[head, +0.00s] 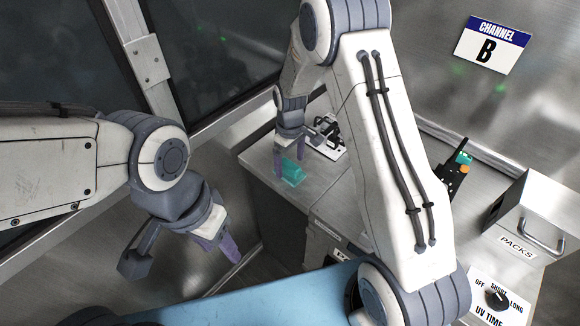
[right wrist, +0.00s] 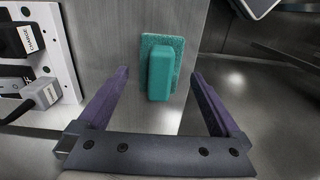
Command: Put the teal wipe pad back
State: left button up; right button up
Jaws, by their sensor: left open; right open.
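The teal wipe pad (head: 292,171) lies near the left edge of the steel counter in the head view. In the right wrist view the pad (right wrist: 163,70) shows a flat teal base with a raised block as its grip. My right gripper (head: 288,158) is open above it, and in the right wrist view its purple fingers (right wrist: 160,100) stand apart on either side of the pad, not visibly touching it. My left gripper (head: 216,247) is open and empty, low at the left, away from the counter.
On the counter (head: 262,162) at the right are a steel box labelled PACKS (head: 525,218), a UV TIME dial panel (head: 497,297) and a black holder with teal and orange parts (head: 455,175). A CHANNEL B sign (head: 486,45) is on the wall.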

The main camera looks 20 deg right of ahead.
aim_at(290, 164)
notch_tip(290, 164, up, 9)
jog(key=b, duration=0.1)
jog(key=s+a+r, duration=0.4)
jog(key=s+a, duration=0.1)
jog(key=s+a+r, duration=0.2)
jog(key=s, duration=1)
jog(key=s+a+r+y, duration=0.1)
jog(key=s+a+r, duration=0.1)
jog(key=s, duration=1)
jog(key=shift+s+a+r+n, duration=0.25)
jog(key=shift+s+a+n, duration=0.05)
jog(key=shift+a, duration=0.1)
